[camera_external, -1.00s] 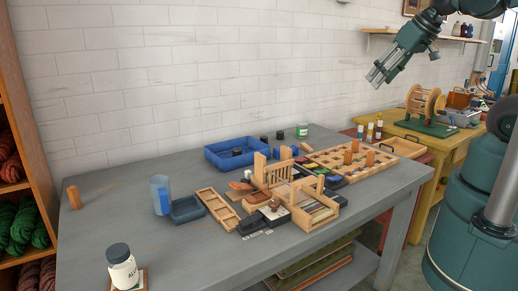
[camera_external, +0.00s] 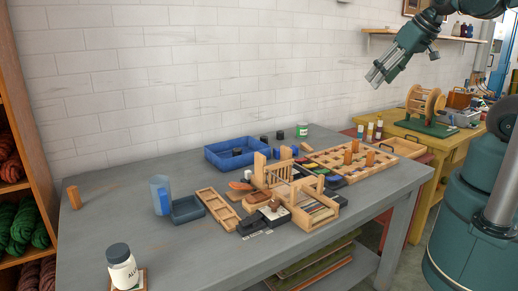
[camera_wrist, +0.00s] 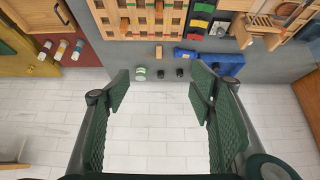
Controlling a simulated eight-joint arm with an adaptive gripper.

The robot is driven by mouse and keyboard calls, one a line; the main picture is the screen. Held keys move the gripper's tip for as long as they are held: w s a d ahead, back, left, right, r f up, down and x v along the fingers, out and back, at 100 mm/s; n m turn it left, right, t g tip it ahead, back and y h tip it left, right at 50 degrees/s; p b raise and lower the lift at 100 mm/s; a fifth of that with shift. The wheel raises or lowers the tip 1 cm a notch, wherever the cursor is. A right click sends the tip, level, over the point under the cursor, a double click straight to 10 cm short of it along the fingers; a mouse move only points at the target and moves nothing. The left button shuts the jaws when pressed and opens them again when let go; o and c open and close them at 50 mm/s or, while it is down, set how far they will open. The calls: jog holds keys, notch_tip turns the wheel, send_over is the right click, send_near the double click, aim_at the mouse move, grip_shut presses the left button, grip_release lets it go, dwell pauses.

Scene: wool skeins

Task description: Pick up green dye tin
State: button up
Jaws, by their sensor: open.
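The green dye tin (camera_external: 301,131), small with a green and white body, stands near the back edge of the grey table. In the wrist view the tin (camera_wrist: 140,74) shows beyond the space between my fingers, nearer the left one. My gripper (camera_external: 375,79) is raised well above the table, to the right of the tin and apart from it. Its two fingers (camera_wrist: 160,88) are spread wide with nothing between them.
Small dark pots (camera_external: 280,135) stand left of the tin, beside a blue tray (camera_external: 209,155). A wooden compartment tray (camera_external: 385,158) lies to its right, a small wooden loom (camera_external: 300,207) in front. The white brick wall (camera_external: 190,70) rises close behind.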

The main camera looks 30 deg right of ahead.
dwell(0.3)
jog(key=m+g+h+b, duration=0.3)
jog(key=m+g+b, duration=0.1)
jog(key=m, duration=0.5)
send_over(301, 124)
jog(key=s+a, duration=0.1)
jog(key=s, duration=0.1)
notch_tip(301, 124, down, 27)
jog(key=shift+w, duration=0.15)
jog(key=shift+w+f, duration=0.25)
jog(key=shift+f, duration=0.35)
